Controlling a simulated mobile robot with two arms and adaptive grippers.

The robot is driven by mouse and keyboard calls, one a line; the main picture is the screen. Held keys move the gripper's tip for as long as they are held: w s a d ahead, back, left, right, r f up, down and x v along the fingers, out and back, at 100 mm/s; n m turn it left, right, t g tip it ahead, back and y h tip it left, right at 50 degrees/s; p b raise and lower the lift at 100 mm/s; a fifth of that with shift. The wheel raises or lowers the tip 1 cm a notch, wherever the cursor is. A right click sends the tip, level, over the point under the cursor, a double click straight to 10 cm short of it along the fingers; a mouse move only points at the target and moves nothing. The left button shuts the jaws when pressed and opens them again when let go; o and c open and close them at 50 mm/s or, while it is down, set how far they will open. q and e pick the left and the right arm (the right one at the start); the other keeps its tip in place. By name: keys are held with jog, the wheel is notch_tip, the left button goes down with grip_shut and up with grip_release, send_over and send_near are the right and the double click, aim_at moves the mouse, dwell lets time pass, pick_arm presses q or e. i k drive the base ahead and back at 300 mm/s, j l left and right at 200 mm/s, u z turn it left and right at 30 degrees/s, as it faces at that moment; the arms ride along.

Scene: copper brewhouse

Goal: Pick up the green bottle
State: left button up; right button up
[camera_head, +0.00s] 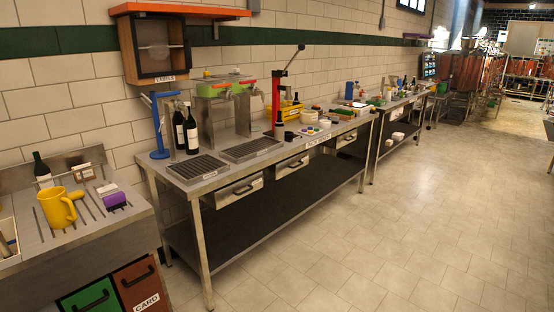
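A dark green bottle (41,166) with a pale label stands upright at the back of the near left counter, partly hidden behind the yellow mug. Two more dark bottles with white labels, a rear one (179,128) and a front one (191,134), stand upright on the steel bench beside a blue stand. They look near black, so I cannot tell whether they are green. A dark bottle top (296,98) shows at the yellow crate farther along the bench. Neither of my grippers is in view.
A yellow mug (58,207) and a purple block (117,201) sit on the left counter. A blue stand (159,143), dark drip trays (198,167) and a tap unit (222,110) crowd the steel bench. The tiled floor (400,240) at right is clear.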

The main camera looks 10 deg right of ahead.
aim_at(279, 126)
jog(key=i+l+z, duration=0.3)
jog(key=i+z, duration=1.15)
jog(key=i+u, duration=0.35)
jog(key=i+l+u, duration=0.1)
jog(key=i+u, duration=0.25)
jog(key=i, duration=0.2)
jog(key=i+l+u, duration=0.3)
jog(key=i, duration=0.15)
jog(key=i+l+u, duration=0.2)
jog(key=i+u, duration=0.15)
jog(key=i+l+u, duration=0.45)
jog(key=i+j, duration=0.05)
jog(key=i, duration=0.1)
